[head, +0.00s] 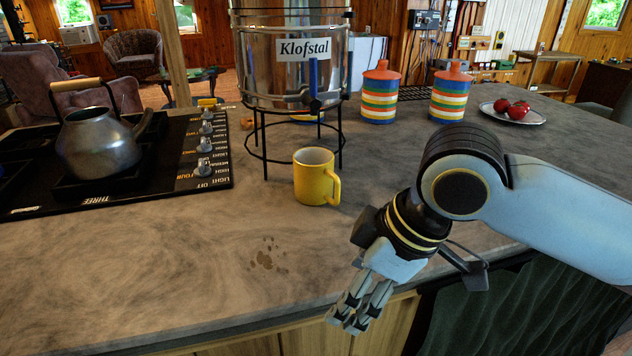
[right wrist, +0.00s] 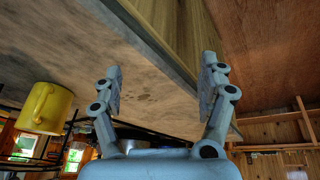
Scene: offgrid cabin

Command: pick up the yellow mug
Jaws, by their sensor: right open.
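The yellow mug (head: 313,178) stands upright on the grey counter, in front of the black wire stand of a steel water container. Its handle points right and toward me. My right gripper (head: 348,318) is at the counter's front edge, to the right of and nearer than the mug, with its fingers pointing down and left. In the right wrist view the right gripper (right wrist: 162,90) has its two fingers wide apart with nothing between them. The mug also shows at the left of the right wrist view (right wrist: 45,108), outside the fingers. My left gripper is not in view.
The steel container (head: 292,62) stands on its stand behind the mug. A black stove (head: 205,150) with a kettle (head: 97,142) is at the left. Two striped jars (head: 380,95) and a plate with red fruit (head: 535,117) are at the back right.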

